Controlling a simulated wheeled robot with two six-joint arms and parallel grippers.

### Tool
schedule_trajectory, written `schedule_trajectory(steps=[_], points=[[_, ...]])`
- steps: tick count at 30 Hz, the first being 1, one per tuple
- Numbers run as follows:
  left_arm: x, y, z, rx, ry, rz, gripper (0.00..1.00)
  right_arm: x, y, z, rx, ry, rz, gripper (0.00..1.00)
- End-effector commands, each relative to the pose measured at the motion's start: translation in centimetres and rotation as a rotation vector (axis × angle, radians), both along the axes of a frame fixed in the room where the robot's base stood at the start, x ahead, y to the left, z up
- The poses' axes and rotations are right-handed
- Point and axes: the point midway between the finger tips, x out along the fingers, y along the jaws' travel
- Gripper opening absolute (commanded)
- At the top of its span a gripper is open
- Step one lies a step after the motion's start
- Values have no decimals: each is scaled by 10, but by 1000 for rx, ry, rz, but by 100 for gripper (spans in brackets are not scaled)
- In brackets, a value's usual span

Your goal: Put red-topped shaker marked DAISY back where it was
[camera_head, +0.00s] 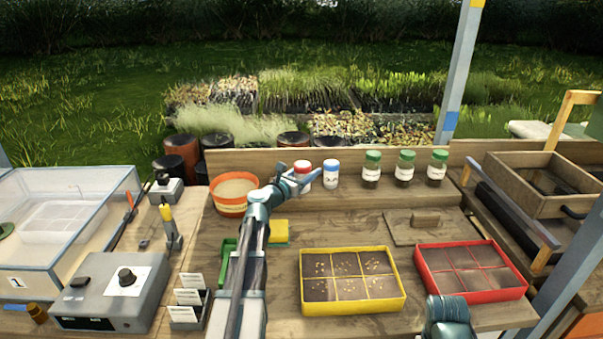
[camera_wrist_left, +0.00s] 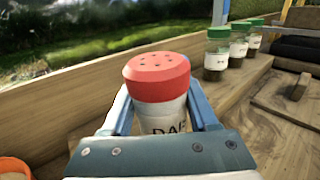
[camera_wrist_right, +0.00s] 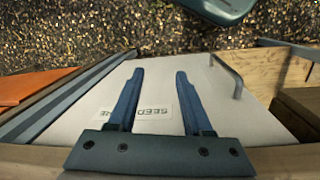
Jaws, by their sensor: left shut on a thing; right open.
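The red-topped shaker (camera_wrist_left: 158,85) stands upright between the fingers of my left gripper (camera_wrist_left: 160,118), which is shut on it. Its white label shows the letters "DA", the rest hidden by the gripper. In the head view the shaker (camera_head: 302,170) is at the back of the bench, beside a white shaker with a blue top (camera_head: 331,174). My left gripper (camera_head: 300,181) reaches it there from the front left. Whether its base touches the shelf is hidden. My right gripper (camera_wrist_right: 155,100) is open and empty in the right wrist view, above a pale surface with a "SEED" label.
Several green-topped jars (camera_head: 405,168) stand to the right on the back ledge. An orange pot (camera_head: 233,193) is left of my left gripper. A yellow seed tray (camera_head: 352,309) and a red tray (camera_head: 470,295) lie in front. A wooden board (camera_head: 430,228) lies behind them.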

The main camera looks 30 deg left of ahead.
Motion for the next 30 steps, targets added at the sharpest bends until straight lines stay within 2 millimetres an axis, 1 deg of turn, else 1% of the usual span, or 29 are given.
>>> schedule_trajectory(steps=[1, 3, 6, 9, 15, 17, 20, 21, 25, 27, 30], points=[[16, 13, -3, 0, 0, 1, 4, 0, 0, -3, 0, 0, 0, 50], [30, 25, -4, 0, 0, 0, 4, 0, 0, -4, 0, 0, 0, 50], [47, 39, -6, 0, 0, 0, 4, 0, 0, -6, 0, 0, 0, 50], [56, 47, -7, 0, 0, 0, 4, 0, 0, -7, 0, 0, 0, 50], [57, 49, -7, 0, 0, 0, 4, 0, 0, -7, 0, 0, 0, 50], [60, 51, -8, 0, 0, 0, 4, 0, 0, -8, 0, 0, 0, 50], [70, 59, -9, 0, 0, 0, 4, 0, 0, -9, 0, 0, 0, 50], [67, 57, -19, 0, 0, 0, 4, 0, 0, -19, 0, 0, 0, 50], [66, 56, -38, 0, 0, 0, 4, 0, 0, -38, 0, 0, 0, 50], [66, 56, -44, 0, 0, 0, 4, 0, 0, -44, 0, 0, 0, 50], [66, 56, -46, 0, 0, 0, 4, 0, 0, -46, 0, 0, 0, 50]])
